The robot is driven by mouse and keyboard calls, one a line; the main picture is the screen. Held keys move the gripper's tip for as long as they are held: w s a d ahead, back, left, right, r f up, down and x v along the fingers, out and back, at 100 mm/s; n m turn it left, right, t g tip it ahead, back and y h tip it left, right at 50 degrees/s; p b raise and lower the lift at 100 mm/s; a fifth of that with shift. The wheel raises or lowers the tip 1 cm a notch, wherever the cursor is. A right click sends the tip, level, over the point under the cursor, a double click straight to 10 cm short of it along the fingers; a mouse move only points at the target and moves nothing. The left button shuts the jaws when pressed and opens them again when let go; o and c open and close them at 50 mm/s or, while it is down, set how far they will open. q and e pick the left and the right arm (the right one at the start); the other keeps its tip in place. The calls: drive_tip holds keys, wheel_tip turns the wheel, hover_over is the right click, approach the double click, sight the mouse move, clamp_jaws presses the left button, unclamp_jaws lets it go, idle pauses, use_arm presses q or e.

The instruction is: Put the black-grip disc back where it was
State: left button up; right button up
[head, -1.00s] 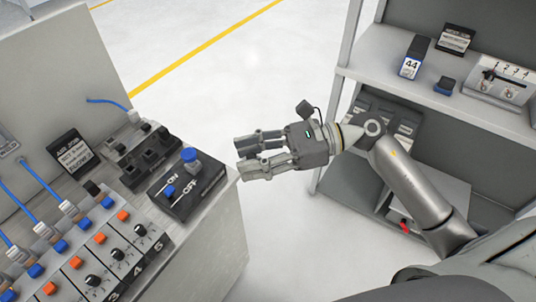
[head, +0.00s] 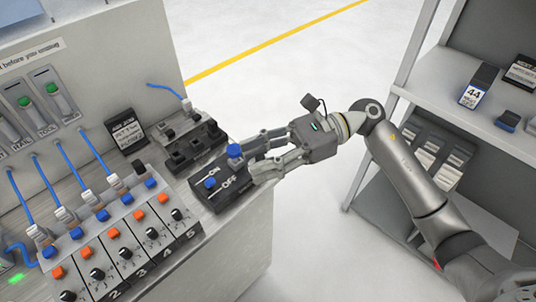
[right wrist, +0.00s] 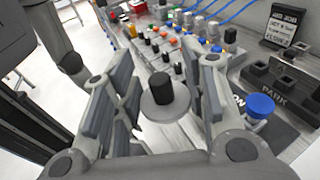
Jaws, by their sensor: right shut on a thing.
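My right gripper (head: 254,164) is at the right end of the control bench, its fingertips beside the ON/OFF block. In the right wrist view its fingers (right wrist: 167,78) are shut on the black-grip disc (right wrist: 167,90), a pale grey round plate with a black cylindrical grip standing up. In the head view the disc cannot be made out between the fingers. A black block marked PARK (right wrist: 276,88) with several square sockets lies behind the ON/OFF block; it also shows in the head view (head: 188,147). My left gripper is not in view.
The ON/OFF block (head: 222,182) carries two blue knobs. Numbered panels (head: 125,250) with knobs, orange buttons and blue cables fill the bench at left. A black sign (head: 126,133) stands behind. A grey shelf (head: 450,95) is at right; clear floor lies between.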

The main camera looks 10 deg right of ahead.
sight(258, 159)
drive_tip(key=shift+w+a+f+n+g+h, duration=0.4)
drive_tip(key=shift+w+a+f+n+g, duration=0.45)
drive_tip(key=shift+g, duration=0.25)
drive_tip(key=shift+w+a+f+n+g+h, duration=0.4)
drive_tip(key=shift+w+a+f+n+g, duration=0.2)
drive_tip(key=shift+f+n+g, duration=0.4)
drive_tip(key=shift+d+r+m, duration=0.1)
drive_tip(key=shift+r+m, duration=0.05)
drive_tip(key=shift+m, duration=0.1)
